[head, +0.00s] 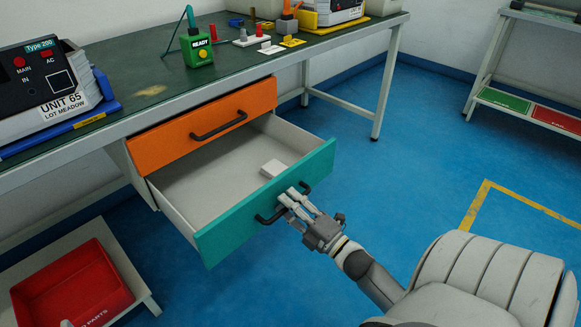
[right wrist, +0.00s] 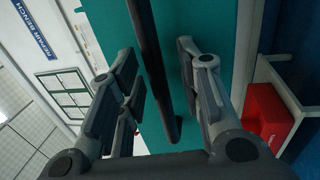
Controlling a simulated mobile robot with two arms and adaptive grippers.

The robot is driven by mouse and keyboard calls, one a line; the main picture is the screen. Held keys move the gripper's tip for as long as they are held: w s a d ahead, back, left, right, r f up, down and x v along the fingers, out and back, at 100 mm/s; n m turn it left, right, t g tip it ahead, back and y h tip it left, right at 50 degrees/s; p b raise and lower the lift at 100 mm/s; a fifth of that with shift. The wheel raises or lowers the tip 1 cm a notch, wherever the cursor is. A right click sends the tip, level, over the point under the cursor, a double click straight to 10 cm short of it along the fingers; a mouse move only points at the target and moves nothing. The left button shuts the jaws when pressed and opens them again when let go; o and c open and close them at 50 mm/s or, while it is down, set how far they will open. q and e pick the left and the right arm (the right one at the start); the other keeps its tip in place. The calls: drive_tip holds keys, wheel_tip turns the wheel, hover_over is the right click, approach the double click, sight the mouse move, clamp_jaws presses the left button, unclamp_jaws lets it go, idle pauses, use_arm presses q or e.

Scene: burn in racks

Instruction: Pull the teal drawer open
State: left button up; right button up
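The teal drawer (head: 246,217) is the lower of two drawers under the bench. It stands pulled far out, its inside showing, with a small white box (head: 273,168) in it. Its dark bar handle (head: 268,217) is on the teal front. My right gripper (head: 292,203) is at this handle. In the right wrist view the handle (right wrist: 151,65) runs between the fingers of the right gripper (right wrist: 160,80), against the teal front (right wrist: 205,20). The fingers are spread, with a gap beside the bar. My left gripper is not in view.
The orange drawer (head: 205,127) above is shut. A red bin (head: 72,287) sits on a low stand at the lower left. The bench top (head: 140,75) carries a Unit 65 device (head: 45,85) and a green box (head: 197,50). Blue floor to the right is clear.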

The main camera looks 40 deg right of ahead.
drive_tip(key=v, duration=1.2)
idle(0.5)
